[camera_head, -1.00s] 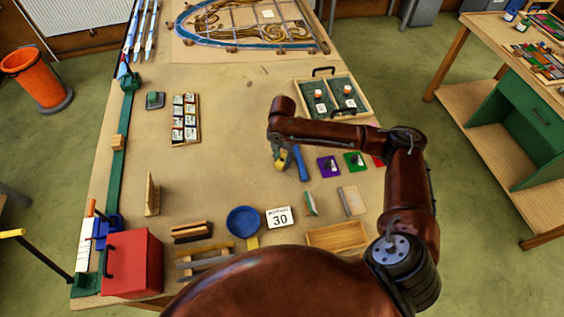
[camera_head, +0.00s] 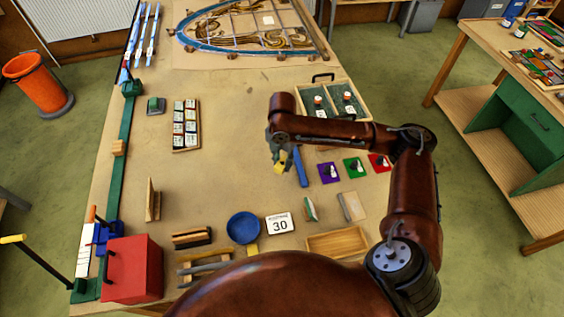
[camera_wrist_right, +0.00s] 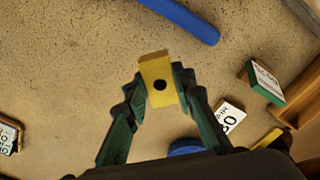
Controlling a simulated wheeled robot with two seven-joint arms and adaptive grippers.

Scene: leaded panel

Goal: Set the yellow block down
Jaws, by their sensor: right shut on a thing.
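The yellow block (camera_head: 280,168) is held in my right gripper (camera_head: 279,160) above the middle of the bench. Bare tabletop shows around the block in that view. I cannot tell how high the block is above the surface. My left gripper is not in view.
A blue bar (camera_head: 300,166) lies just right of the block; it also shows in the wrist view (camera_wrist_right: 182,18). A purple card (camera_head: 328,172), a blue bowl (camera_head: 243,227) and a white "30" card (camera_head: 280,223) are near.

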